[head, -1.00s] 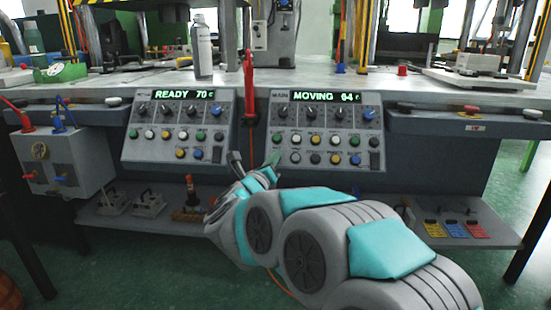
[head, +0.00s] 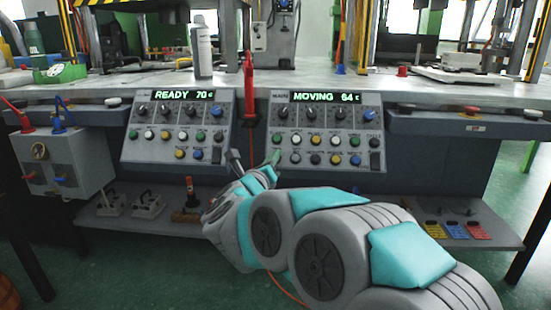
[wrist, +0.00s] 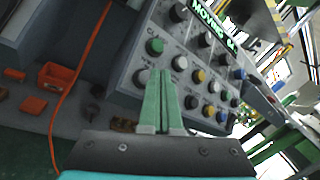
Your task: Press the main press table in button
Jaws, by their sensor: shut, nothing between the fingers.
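The main control panel (head: 327,132), on the right in the head view, has a green display reading "MOVING 64". Below its knobs are two rows of coloured buttons: green, white and yellow ones above; white, black, yellow and blue ones below. The labels are too small to tell which is the table in button. My gripper (head: 274,160) is at the panel's lower left corner. In the wrist view its green fingers (wrist: 161,80) are shut and empty, pointing at the left end of the rows, below the green button (wrist: 155,46). They partly cover the lower row; contact cannot be told.
A second panel (head: 177,128) reading "READY 70" stands to the left. A shelf (head: 140,225) below holds small fixtures and, in the wrist view, orange bins (wrist: 55,77). An orange cable (wrist: 83,60) hangs beside the panel.

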